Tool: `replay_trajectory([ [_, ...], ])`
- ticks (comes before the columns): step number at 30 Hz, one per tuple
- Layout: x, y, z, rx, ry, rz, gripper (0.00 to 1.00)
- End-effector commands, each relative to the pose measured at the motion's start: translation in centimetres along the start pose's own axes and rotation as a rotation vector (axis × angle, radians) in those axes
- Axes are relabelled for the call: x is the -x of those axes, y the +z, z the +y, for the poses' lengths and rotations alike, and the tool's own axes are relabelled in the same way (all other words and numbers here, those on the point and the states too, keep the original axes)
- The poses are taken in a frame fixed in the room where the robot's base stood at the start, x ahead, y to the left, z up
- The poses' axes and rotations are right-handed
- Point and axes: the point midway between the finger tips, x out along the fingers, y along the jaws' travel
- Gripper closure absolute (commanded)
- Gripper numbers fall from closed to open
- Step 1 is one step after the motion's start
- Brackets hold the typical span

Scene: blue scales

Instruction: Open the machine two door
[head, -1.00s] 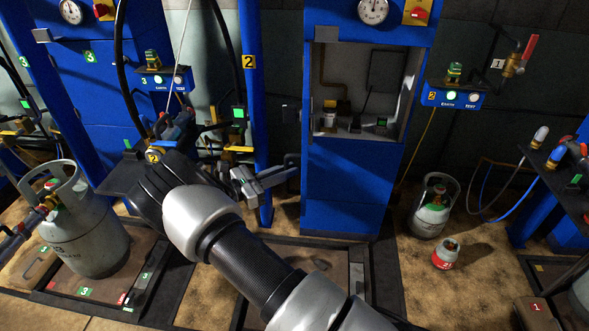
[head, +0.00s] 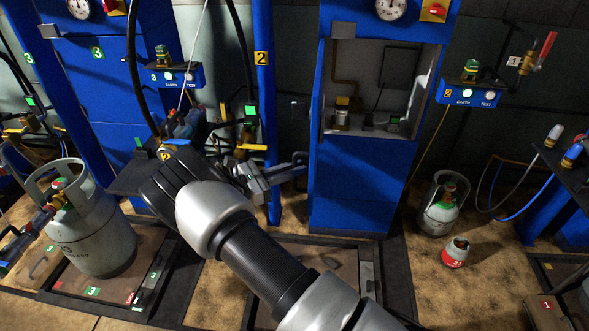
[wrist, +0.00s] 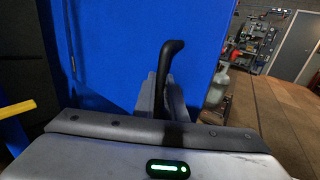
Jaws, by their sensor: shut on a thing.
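The machine two cabinet (head: 363,185) is a tall blue unit in the middle of the head view, with an open grey recess in its upper part. A black bent handle (wrist: 168,75) stands out from a blue panel (wrist: 120,40) in the wrist view. In the head view the dark handle (head: 300,158) shows at the cabinet's left side. My gripper (head: 290,172) reaches that side from the left. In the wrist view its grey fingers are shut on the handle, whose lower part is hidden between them. Most of the panel is hidden in the head view.
A blue post with a yellow 2 sign (head: 262,60) stands behind my gripper. A grey gas cylinder (head: 92,220) is at left. A smaller cylinder (head: 440,207) and a red-and-white canister (head: 455,252) stand on the floor at right. A raised floor frame (head: 345,270) lies before the cabinet.

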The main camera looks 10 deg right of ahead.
Motion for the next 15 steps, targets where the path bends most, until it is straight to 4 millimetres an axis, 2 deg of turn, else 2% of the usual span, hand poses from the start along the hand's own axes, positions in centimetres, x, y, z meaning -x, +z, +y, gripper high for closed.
replay_trajectory([
  [2, -0.39, 0.49, 0.43, -0.006, 0.007, -0.006, 1.00],
  [3, -0.39, 0.49, 0.43, -0.005, 0.007, -0.007, 0.86],
  [4, -0.39, 0.49, 0.41, -0.005, 0.007, -0.007, 0.81],
  [15, 0.20, 0.21, 0.20, -0.001, 0.005, -0.004, 0.81],
])
